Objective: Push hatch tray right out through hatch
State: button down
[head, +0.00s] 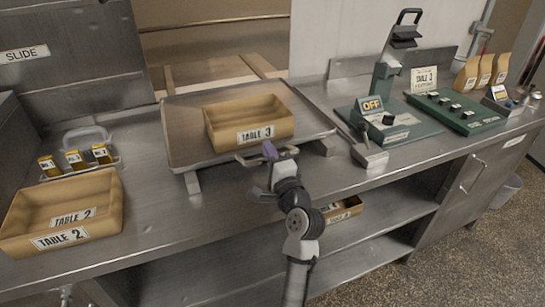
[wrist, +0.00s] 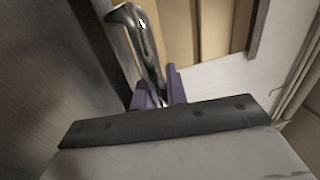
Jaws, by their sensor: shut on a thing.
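The hatch tray (head: 187,125) is a flat grey metal tray on short supports on the steel counter, in front of the hatch opening (head: 205,42). A tan box marked TABLE 3 (head: 222,123) sits on it. My gripper (head: 270,155) is at the tray's front edge, right of its middle. In the wrist view, the purple fingers of my gripper (wrist: 157,97) are shut around a shiny metal handle bar (wrist: 147,48). The same handle shows in the head view (head: 248,161). The fingers hide part of the handle.
A tan box marked TABLE 2 (head: 15,225) and a small rack of labelled blocks (head: 75,160) stand left. A green device marked OFF (head: 400,128) and a green switch panel (head: 460,112) stand right. A lower shelf (head: 385,215) is below the counter.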

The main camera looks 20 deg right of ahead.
aim_at(256, 131)
jog(key=w, duration=0.7)
jog(key=shift+w+a, duration=0.1)
jog(key=shift+w, duration=0.05)
jog(key=c, duration=1.4)
grip_release()
